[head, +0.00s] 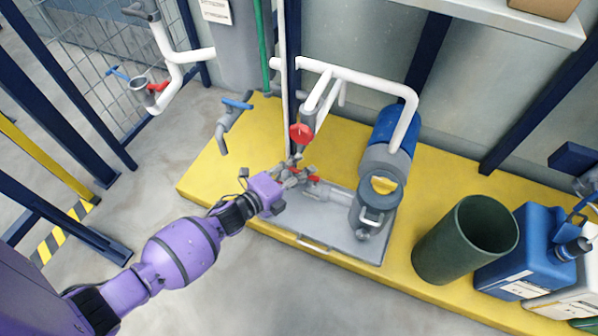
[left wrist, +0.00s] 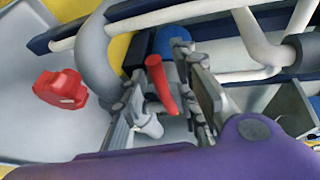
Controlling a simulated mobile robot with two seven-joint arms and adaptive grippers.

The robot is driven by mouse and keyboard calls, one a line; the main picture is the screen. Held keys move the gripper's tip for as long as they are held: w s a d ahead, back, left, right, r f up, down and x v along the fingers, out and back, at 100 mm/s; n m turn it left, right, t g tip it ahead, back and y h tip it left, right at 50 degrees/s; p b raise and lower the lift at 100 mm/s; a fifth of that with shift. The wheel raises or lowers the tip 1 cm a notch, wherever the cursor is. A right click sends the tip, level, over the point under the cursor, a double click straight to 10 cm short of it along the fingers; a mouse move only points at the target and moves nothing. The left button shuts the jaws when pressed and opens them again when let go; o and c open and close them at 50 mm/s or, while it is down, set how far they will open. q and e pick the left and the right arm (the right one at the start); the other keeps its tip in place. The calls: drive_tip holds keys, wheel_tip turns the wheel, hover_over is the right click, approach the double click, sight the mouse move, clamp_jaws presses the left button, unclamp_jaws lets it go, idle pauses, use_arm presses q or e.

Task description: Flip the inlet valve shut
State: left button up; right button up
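The inlet valve's red lever (head: 313,177) sits on a grey pipe fitting low in front of the pump, partly hidden by my left gripper (head: 297,171). In the left wrist view the red lever (left wrist: 161,85) stands between the two spread fingers of my left gripper (left wrist: 166,88), with gaps showing on both sides. Below the lever is a pale valve body (left wrist: 149,126), partly covered by the fingers. My left gripper is open around the lever. My right gripper is not in view.
A green bin (head: 440,250) and blue canister (head: 525,250) stand further right. The floor in front is clear.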

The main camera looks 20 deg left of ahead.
use_arm(q)
drive_tip(key=shift+c, duration=0.3)
clamp_jaws()
drive_tip(key=shift+s+f, duration=0.1)
drive_tip(key=shift+f, duration=0.05)
